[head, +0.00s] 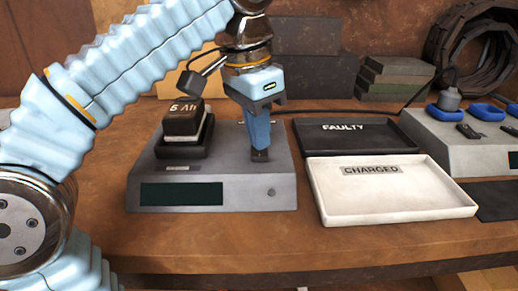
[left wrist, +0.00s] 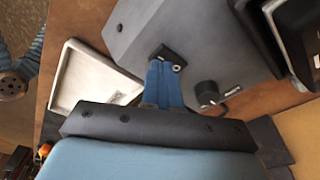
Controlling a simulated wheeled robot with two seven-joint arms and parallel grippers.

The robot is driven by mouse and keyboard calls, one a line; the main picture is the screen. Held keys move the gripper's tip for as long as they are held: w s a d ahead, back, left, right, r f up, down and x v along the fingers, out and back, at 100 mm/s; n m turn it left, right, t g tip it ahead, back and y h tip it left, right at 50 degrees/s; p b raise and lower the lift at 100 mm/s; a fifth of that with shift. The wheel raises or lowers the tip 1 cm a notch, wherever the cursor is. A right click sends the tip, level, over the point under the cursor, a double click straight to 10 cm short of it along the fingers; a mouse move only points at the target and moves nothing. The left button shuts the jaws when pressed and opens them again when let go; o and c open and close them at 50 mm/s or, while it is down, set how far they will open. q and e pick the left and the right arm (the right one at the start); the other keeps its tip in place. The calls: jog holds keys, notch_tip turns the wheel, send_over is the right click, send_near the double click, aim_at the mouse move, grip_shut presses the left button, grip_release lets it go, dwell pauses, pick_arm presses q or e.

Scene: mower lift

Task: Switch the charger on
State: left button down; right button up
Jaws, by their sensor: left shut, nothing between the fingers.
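The charger (head: 222,178) is a grey box with a sloped top and a dark, blank display (head: 181,194) on its front. A battery marked 6 Ah (head: 184,122) sits in the black cradle on its left. My left gripper (head: 260,152) points down over the charger's right half, shut and empty. In the left wrist view its blue fingers (left wrist: 166,68) end at a small black rocker switch (left wrist: 169,56) on the charger's top; I cannot tell whether they press it. The fingers partly hide the switch. My right gripper is not in view.
A round knob (left wrist: 208,92) stands on the charger near the fingers. Right of the charger are a black FAULTY tray (head: 352,146) and a white CHARGED tray (head: 390,208), both empty. A grey unit with blue parts (head: 468,145) stands far right. A black cable runs behind the trays.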

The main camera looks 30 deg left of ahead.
aim_at(259, 155)
pick_arm(q)
jog(key=shift+f+b, duration=0.6)
jog(key=shift+f, duration=0.2)
dwell(0.6)
notch_tip(259, 155, up, 3)
jog(key=p, duration=0.2)
jog(key=shift+f+p, duration=0.15)
jog(key=shift+p, duration=0.25)
notch_tip(259, 155, up, 2)
jog(key=shift+r+p, duration=0.1)
jog(key=shift+p, duration=0.7)
jog(key=shift+r, duration=1.05)
